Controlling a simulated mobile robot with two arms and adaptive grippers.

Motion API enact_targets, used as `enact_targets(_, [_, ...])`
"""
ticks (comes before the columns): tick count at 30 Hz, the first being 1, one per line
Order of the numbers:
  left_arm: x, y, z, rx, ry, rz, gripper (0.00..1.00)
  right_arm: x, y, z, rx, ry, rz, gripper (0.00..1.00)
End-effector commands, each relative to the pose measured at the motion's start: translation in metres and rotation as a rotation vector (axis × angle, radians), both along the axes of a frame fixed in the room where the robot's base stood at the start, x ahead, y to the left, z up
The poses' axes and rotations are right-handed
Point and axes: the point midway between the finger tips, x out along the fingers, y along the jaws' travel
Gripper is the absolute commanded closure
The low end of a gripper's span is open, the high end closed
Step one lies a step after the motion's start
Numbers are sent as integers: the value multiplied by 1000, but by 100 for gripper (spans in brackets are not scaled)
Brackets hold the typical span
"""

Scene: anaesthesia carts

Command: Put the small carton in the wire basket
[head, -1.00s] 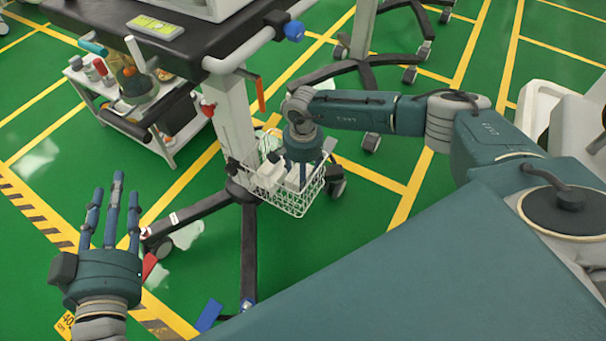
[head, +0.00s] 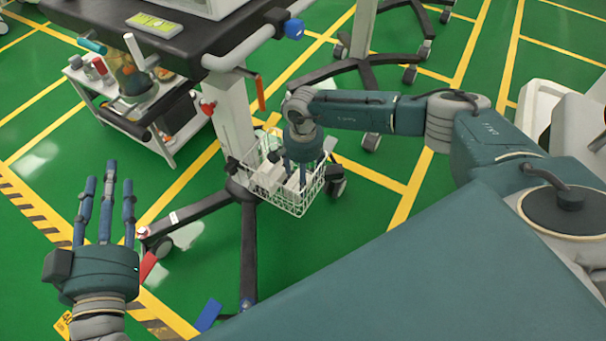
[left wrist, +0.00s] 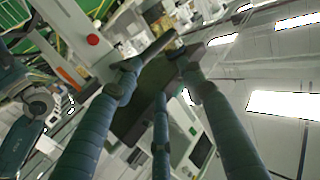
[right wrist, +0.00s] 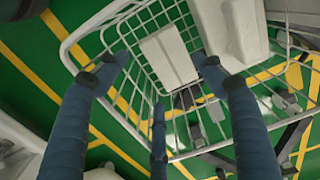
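The white wire basket (head: 300,207) hangs low on the cart's column. My right gripper (head: 303,172) points down into it. In the right wrist view its fingers are spread over the basket mesh (right wrist: 180,130). A small white carton (right wrist: 168,55) is inside the basket outline, tilted in the picture. One fingertip is close to its right edge; the left fingertip is apart from it. Whether it rests on the basket floor is unclear. A larger white block (right wrist: 232,30) is beside it. My left gripper (head: 109,180) is open and empty, fingers upward.
A grey side trolley (head: 180,140) with bottles stands to the left. Black cart legs (head: 248,255) spread over the green floor. A blue piece (head: 208,315) lies near the front leg.

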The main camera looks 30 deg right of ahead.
Motion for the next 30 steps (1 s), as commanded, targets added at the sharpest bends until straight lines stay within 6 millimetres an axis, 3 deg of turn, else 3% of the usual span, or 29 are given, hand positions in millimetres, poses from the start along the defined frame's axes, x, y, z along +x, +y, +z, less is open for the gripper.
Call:
enact_targets(6, [-1, 0, -3, 3, 16, 0, 60, 0, 0, 2, 0, 0, 0, 32])
enact_targets(15, [-15, 13, -62, 67, 274, 19, 60, 0, 0, 16, 0, 0, 0, 32])
enact_targets(23, [-46, 28, -117, 129, 532, 35, 60, 1, 0, 60, 1, -3, 1, 32])
enact_targets(30, [-86, 43, -156, 180, 757, 51, 60, 1, 0, 100, 1, -3, 0, 32])
